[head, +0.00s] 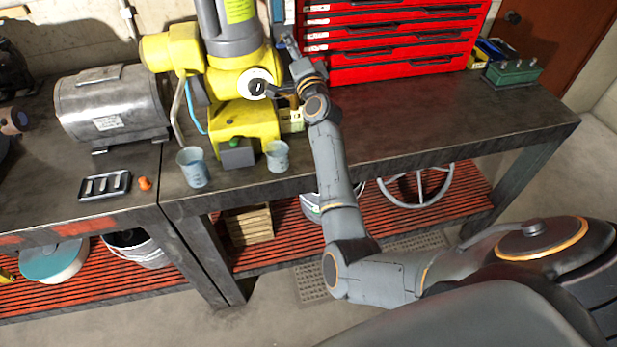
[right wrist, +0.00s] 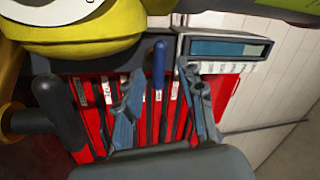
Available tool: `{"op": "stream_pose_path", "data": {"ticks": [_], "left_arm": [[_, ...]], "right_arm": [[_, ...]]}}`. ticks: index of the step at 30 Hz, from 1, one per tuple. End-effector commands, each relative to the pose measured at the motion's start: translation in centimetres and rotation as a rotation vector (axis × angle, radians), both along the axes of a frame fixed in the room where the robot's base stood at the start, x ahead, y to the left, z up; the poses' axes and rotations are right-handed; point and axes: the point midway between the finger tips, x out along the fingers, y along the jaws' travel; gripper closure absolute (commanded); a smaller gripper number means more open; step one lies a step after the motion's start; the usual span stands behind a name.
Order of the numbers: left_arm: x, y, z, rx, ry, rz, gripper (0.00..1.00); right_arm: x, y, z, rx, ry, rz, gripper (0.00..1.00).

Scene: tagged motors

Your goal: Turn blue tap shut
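In the right wrist view a blue tap handle (right wrist: 158,64) shows as a slim bar. It lies between the two finger lines of my right gripper (right wrist: 164,78), with gaps on both sides, and I see no contact. The fingers are spread wide and hold nothing. In the head view my right gripper (head: 283,68) is at the right side of the yellow machine (head: 245,122), in front of the red drawer cabinet (head: 400,42). I cannot make out the blue handle there. My left gripper is not in view.
A box with a blue panel (right wrist: 228,48) is close to the fingers, and a dark rounded knob (right wrist: 58,108) is to their left. Two cups (head: 194,168) (head: 277,156) stand at the bench's front edge.

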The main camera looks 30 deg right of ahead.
Motion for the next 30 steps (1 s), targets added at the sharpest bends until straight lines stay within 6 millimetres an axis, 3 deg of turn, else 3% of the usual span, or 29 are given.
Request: {"op": "stream_pose_path", "data": {"ticks": [9, 21, 30], "left_arm": [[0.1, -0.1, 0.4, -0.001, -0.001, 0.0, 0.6], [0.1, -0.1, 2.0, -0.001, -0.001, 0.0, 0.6], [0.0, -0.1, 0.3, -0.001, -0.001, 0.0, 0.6]], "right_arm": [[0.0, 0.1, 1.0, -0.585, 0.166, 0.0, 0.62], [0.2, 0.8, 1.5, -1.161, 0.334, 0.001, 0.62], [-5.2, 1.2, 0.9, -1.165, 0.335, -0.001, 0.62]]}}
